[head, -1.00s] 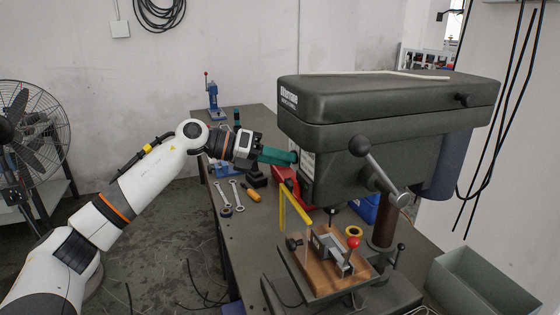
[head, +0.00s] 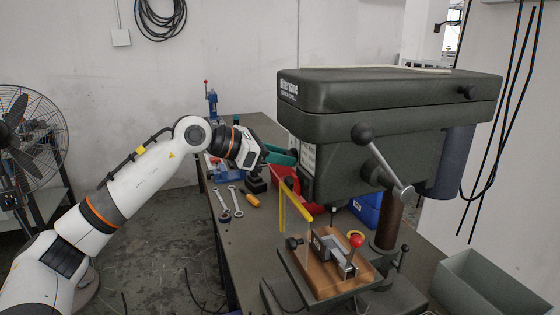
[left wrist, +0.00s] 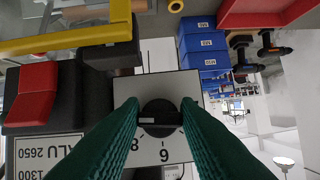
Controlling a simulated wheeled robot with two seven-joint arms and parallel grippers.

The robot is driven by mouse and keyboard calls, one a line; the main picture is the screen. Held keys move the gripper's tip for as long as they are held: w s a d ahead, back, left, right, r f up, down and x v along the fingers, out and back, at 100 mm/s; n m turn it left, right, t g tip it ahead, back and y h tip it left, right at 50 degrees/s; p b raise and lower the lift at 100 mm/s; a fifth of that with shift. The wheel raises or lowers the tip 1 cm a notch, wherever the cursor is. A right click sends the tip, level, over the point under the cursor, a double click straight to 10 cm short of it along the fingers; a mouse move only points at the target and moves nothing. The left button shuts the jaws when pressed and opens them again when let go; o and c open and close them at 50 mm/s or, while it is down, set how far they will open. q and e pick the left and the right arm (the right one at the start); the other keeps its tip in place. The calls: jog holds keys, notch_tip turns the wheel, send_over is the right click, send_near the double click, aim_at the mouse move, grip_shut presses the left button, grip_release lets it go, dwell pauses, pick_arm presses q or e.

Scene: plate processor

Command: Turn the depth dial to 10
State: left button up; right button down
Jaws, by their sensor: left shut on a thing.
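The depth dial (left wrist: 160,118) is a round black knob on a white plate (left wrist: 154,81) with black numbers, on the drill press head (head: 390,125). In the left wrist view it sits between the green fingertips of my left gripper (left wrist: 160,125), which are shut on it. Numbers such as 8 and 6 or 9 show below the knob; the pointer and the rest of the scale are not clear. In the head view my left gripper (head: 286,155) reaches the left front face of the drill press head, and the dial is hidden there. My right gripper is not in view.
A yellow guard bar (head: 294,199) hangs close below my left gripper. A vise (head: 335,248) stands on a wooden board under the head. A feed lever (head: 384,160) sticks out in front.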

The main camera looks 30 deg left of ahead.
pick_arm(q)
jog(key=shift+f+m, duration=0.15)
jog(key=shift+m, duration=0.15)
dwell(0.4)
jog(key=o, duration=1)
jog(key=b+v, duration=0.3)
jog(key=v, duration=0.9)
jog(key=shift+s+d, duration=0.1)
